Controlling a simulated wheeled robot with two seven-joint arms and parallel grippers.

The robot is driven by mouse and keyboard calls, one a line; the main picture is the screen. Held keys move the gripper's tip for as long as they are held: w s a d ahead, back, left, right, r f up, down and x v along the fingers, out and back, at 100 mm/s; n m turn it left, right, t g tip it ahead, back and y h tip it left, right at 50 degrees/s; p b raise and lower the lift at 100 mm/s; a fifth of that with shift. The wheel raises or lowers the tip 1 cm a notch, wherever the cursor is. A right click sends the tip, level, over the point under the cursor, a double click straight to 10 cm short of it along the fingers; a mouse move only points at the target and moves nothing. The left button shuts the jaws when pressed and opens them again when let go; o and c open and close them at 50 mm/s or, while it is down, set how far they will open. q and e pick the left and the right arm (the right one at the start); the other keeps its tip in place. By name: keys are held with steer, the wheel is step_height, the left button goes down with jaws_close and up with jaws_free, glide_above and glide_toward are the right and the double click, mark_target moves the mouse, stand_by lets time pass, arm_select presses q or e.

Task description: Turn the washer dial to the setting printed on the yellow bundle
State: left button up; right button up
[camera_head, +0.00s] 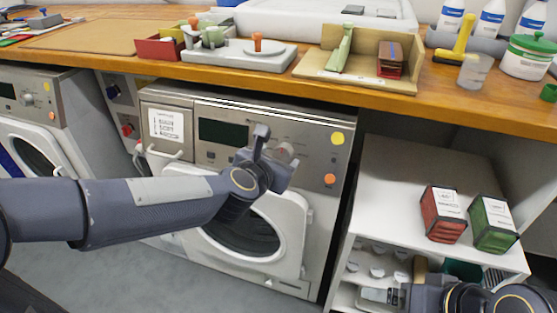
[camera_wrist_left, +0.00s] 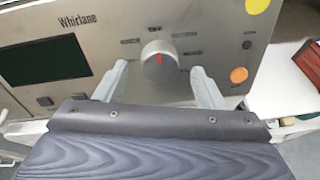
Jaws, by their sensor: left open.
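The washer dial (camera_wrist_left: 158,62) is a round silver knob with a red mark pointing nearly straight up. My left gripper (camera_wrist_left: 160,78) is open, with one finger on each side of the dial and gaps between. In the head view my left gripper (camera_head: 268,152) is in front of the washer panel and partly covers the dial (camera_head: 286,151). A red bundle (camera_head: 441,219) and a green bundle (camera_head: 493,226) lie on the white shelf unit; I see no yellow bundle. My right arm shows at the lower right, its fingers unclear.
The washer (camera_head: 315,225) has a dark display (camera_head: 223,132), a round door, and yellow and orange round stickers. The wooden counter (camera_head: 290,84) above holds trays, a yellow-handled tool (camera_head: 456,42) and bottles. Another washer (camera_head: 35,120) stands at the left.

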arm_select(q)
steer(key=shift+x, duration=0.95)
steer(key=shift+c, duration=0.4)
steer(key=c, duration=0.9)
